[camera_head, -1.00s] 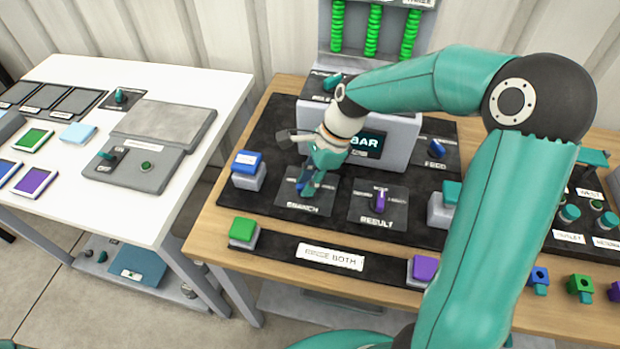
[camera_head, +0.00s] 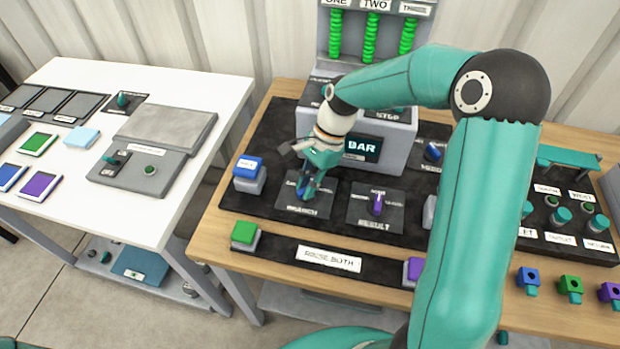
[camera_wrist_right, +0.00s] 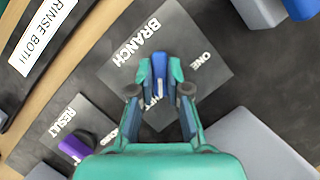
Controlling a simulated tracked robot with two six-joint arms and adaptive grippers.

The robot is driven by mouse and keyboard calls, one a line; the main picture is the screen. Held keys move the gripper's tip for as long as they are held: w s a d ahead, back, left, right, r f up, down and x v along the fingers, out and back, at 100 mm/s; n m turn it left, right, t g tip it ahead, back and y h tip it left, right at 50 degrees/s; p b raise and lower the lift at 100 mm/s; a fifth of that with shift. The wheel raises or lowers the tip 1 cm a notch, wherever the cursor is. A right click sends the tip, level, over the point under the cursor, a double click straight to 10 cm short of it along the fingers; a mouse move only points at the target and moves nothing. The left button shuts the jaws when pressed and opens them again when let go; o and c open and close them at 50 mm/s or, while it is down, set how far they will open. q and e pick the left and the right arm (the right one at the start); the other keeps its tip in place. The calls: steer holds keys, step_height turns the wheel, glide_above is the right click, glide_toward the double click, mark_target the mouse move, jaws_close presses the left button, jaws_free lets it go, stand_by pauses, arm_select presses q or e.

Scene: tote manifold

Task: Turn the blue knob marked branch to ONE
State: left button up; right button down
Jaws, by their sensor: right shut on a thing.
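The blue branch knob (camera_wrist_right: 159,68) stands on a dark square plate (camera_wrist_right: 190,80) lettered BRANCH and ONE in the wrist view. My right gripper (camera_wrist_right: 160,74) is shut on the knob, one finger on each side. The knob's long side runs up and down in that view, and the ONE label (camera_wrist_right: 207,57) lies to its right. Another label beneath the fingers is partly covered. In the head view my right gripper (camera_head: 307,187) reaches down onto the branch plate (camera_head: 300,207) and hides most of the knob. My left gripper is not in view.
The purple result knob (camera_head: 377,204) is just right of the branch plate. A blue button block (camera_head: 249,168) stands to its left. The grey box with the BAR display (camera_head: 362,147) is behind. The rinse both strip (camera_head: 329,258) lies in front.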

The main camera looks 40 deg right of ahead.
steer(key=n+g+p, duration=0.1)
steer(key=n, duration=0.1)
steer(key=n+p, duration=0.1)
steer(key=n, duration=0.1)
steer(key=shift+w+a+r+n+g, duration=0.1)
steer(key=shift+w+n+g, duration=0.05)
steer(key=shift+n+g, duration=0.25)
steer(key=n, duration=0.2)
steer(key=n+g+h+p, duration=0.1)
steer(key=n, duration=0.1)
steer(key=shift+g, duration=0.3)
steer(key=n+h, duration=0.1)
steer(key=n, duration=0.2)
steer(key=n+h+p, duration=0.1)
steer(key=n, duration=0.2)
steer(key=shift+w+a+g, duration=0.1)
steer(key=shift+a+g, duration=0.05)
steer(key=shift+g, duration=0.25)
steer(key=n+h, duration=0.2)
steer(key=n, duration=0.3)
steer(key=shift+n, duration=0.3)
steer(key=c, duration=1.1)
jaws_free()
steer(key=shift+c, duration=0.2)
steer(key=v, duration=1.1)
steer(key=shift+w+a+r, duration=0.15)
steer(key=shift+w+r, duration=0.1)
steer(key=shift+w, duration=0.05)
